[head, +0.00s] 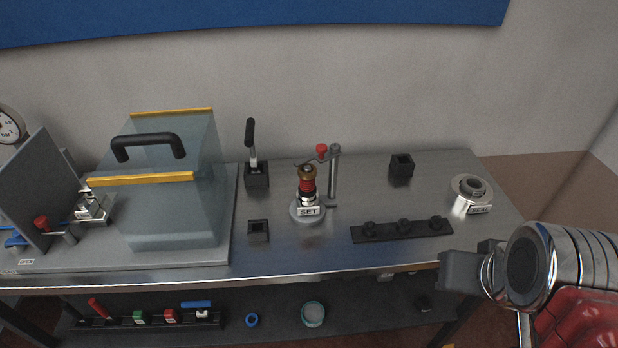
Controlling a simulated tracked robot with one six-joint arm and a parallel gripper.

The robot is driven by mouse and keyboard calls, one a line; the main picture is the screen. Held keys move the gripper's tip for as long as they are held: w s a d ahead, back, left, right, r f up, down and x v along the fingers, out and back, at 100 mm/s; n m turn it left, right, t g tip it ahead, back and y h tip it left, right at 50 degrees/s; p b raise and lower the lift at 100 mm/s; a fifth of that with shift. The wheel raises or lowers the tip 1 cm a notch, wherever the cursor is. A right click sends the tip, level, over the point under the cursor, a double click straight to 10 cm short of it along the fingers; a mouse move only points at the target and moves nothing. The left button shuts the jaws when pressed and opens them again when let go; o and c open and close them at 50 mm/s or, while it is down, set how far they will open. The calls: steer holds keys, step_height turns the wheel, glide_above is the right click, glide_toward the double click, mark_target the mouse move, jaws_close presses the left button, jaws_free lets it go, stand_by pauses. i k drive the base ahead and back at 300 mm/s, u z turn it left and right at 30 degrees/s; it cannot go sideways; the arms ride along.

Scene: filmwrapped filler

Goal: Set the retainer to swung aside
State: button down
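The retainer (333,175) appears to be the metal post with a short arm and a red knob (321,149), behind and to the right of a round station marked SET (309,212). Its arm reaches left over a brass-topped red and black part (307,186) standing upright on the station. Whether the arm touches the part cannot be told. My gripper (460,271) is at the right, by the bench's front edge, well apart from the retainer. Its fingers are seen edge-on, so their opening is unclear. Nothing is seen held.
A clear guard with a black handle (148,145) covers the bench's left. A black upright lever (251,150), a square socket (258,231), a knobbed black rail (402,229), a small black box (401,166) and a round labelled fixture (470,194) surround the station. Tools lie on the lower shelf (280,320).

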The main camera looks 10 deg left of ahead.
mark_target(323, 156)
steer(key=k, duration=1.15)
steer(key=u, duration=1.15)
steer(key=i, duration=1.65)
